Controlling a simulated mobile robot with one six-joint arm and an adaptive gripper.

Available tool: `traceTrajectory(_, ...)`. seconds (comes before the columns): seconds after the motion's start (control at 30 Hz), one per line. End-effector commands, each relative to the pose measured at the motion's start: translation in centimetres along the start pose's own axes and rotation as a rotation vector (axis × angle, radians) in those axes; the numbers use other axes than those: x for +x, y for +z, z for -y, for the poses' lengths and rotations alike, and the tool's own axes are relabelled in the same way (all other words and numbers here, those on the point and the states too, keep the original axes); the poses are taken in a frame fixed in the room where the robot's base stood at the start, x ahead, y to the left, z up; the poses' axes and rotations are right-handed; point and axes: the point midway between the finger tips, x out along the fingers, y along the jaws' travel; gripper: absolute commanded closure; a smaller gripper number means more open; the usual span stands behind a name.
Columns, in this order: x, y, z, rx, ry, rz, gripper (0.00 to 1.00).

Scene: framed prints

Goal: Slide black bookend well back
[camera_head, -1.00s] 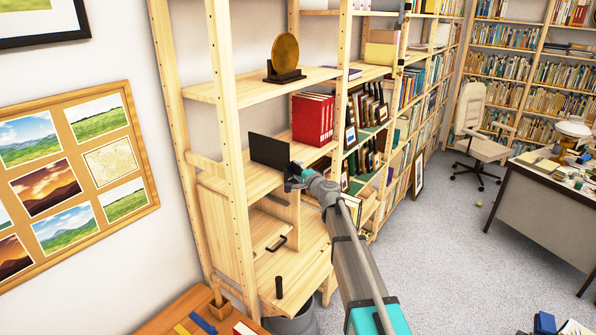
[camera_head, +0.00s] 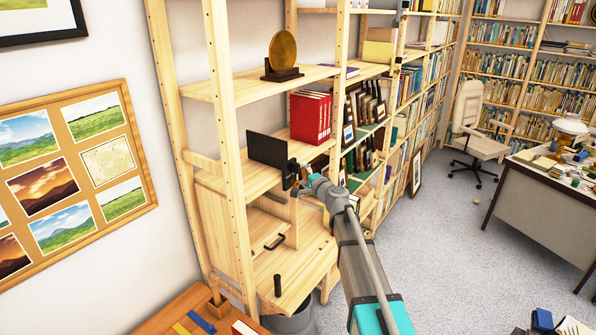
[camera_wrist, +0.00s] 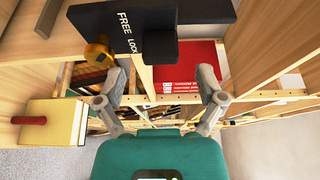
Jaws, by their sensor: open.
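The black bookend (camera_head: 266,149) stands upright on a middle wooden shelf, left of the red books (camera_head: 311,117). My gripper (camera_head: 296,178) is just in front of the bookend's lower right side, near the shelf's front edge. In the wrist view a dark panel (camera_wrist: 120,27) with the words FREE LOCK, a brass-coloured knob and a dark block fills the upper middle. I cannot tell whether all of it is the bookend. My gripper (camera_wrist: 160,100) is open there, its fingers spread wide with nothing between them. Contact with the bookend cannot be made out.
Shelf uprights (camera_head: 227,140) stand left of the bookend. A gold disc (camera_head: 284,54) on a dark stand is on the shelf above. Framed prints (camera_head: 350,133) stand right of the red books. A lower shelf (camera_head: 305,268) juts out below with dark handles.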

Motion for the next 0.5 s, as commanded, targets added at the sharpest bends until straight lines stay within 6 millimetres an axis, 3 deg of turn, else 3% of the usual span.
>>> traceTrajectory(0.03, -1.3, 0.1, 0.0, 0.000, 0.000, -0.002, 0.11)
traceTrajectory(0.2, -4.0, 0.2, 0.0, 0.000, 0.000, 0.000, 0.11)
traceTrajectory(0.5, -6.8, 0.1, 0.0, 0.000, 0.001, 0.000, 0.11)
